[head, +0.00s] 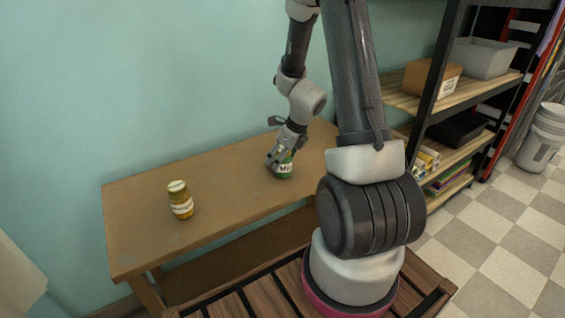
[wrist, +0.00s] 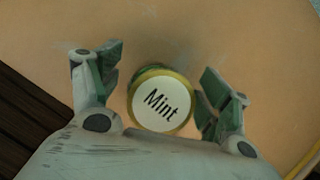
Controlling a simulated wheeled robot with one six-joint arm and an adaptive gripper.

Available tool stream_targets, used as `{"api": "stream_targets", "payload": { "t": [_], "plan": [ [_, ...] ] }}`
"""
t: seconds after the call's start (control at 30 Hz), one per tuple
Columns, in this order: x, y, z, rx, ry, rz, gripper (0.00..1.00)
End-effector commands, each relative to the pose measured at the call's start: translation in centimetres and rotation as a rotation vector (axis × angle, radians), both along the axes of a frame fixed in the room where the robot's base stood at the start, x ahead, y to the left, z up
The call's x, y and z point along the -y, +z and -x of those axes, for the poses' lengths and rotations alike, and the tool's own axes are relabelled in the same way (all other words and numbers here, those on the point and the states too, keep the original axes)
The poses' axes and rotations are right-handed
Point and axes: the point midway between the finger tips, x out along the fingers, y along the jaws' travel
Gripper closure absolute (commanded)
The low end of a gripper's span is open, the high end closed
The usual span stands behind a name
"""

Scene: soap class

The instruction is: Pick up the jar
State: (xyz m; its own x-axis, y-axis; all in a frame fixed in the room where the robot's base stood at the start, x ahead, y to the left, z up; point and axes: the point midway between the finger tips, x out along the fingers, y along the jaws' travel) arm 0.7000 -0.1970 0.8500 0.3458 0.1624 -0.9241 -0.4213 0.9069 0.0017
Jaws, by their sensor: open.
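A green jar (head: 284,169) with a pale label stands on the wooden table at its right part. In the wrist view the same jar (wrist: 160,103) shows from above, with a white lid reading "Mint" and a yellow rim. My gripper (head: 274,163) is at this jar, reaching down from above. In the wrist view my gripper (wrist: 160,85) is open, with one finger on each side of the jar. The right finger is close to the jar and a wider gap shows on the left.
The table (head: 236,180) is bare between the two jars. A teal wall runs along its back. A shelf on the right holds a cardboard box (head: 432,78), a grey bin (head: 484,58) and other items. A white bucket (head: 541,138) stands at the far right.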

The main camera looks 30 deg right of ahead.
Motion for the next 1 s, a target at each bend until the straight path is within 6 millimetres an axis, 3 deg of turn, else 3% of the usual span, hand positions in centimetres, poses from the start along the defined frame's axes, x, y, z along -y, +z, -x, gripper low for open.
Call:
{"api": "stream_targets", "payload": {
  "t": [0.1,0.33,0.67,0.87,1.0],
  "plan": [
    [-0.1,-1.1,-0.4,0.0,0.001,0.002,0.22],
    [-0.2,-1.2,-0.5,0.001,0.001,0.002,0.22],
    [-0.2,-1.2,-0.5,0.001,0.001,0.002,0.8],
    [-0.2,-1.1,-0.5,0.002,0.001,0.002,0.81],
    [-0.2,0.0,-0.5,0.005,0.005,0.002,0.81]
  ]
}}
